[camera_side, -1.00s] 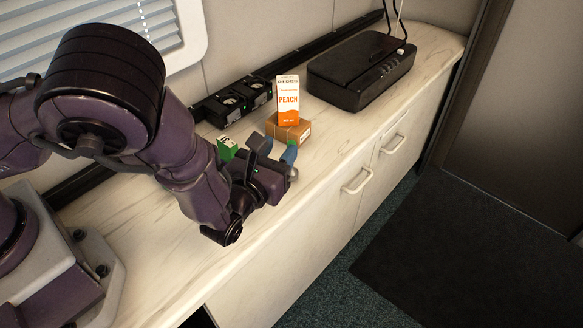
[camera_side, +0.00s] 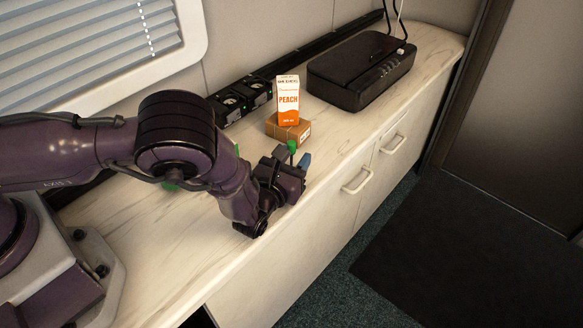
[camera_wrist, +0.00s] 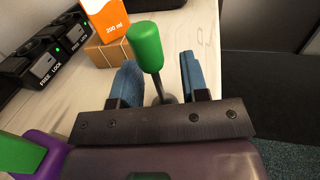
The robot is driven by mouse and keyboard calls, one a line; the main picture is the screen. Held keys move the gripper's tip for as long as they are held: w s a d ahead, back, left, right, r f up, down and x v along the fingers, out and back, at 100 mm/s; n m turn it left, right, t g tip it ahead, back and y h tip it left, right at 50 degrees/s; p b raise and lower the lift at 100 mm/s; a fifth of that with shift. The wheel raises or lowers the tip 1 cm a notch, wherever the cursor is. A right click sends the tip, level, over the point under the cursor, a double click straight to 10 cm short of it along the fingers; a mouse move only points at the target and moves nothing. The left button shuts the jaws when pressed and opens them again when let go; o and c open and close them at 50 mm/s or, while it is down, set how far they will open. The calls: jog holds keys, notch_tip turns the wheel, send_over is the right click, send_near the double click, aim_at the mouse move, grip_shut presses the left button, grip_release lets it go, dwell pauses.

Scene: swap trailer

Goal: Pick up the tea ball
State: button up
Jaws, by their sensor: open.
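What I take for the tea ball shows in the wrist view as a green handle (camera_wrist: 146,46) on a thin grey stem. The stem runs down to a roundish grey end, partly hidden behind my gripper's dark crossbar. My gripper (camera_wrist: 160,84) is open, with one blue finger on each side of the stem and visible space between. In the side view, the green handle (camera_side: 291,146) stands up at my gripper (camera_side: 293,160); the lower end is hidden there. I cannot tell whether a finger touches it.
A peach juice carton (camera_side: 288,99) stands on a brown box (camera_side: 288,131) just behind. Black charger units (camera_side: 240,97) line the wall, and a black router (camera_side: 362,68) is farther back. The counter's front edge is close to my gripper. Green parts of another object show behind my arm.

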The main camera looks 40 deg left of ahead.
jog(key=shift+w+a, duration=0.15)
jog(key=shift+w, duration=0.3)
jog(key=shift+c, duration=0.2)
grip_shut()
jog(key=shift+s+f, duration=0.1)
jog(key=shift+f, duration=0.05)
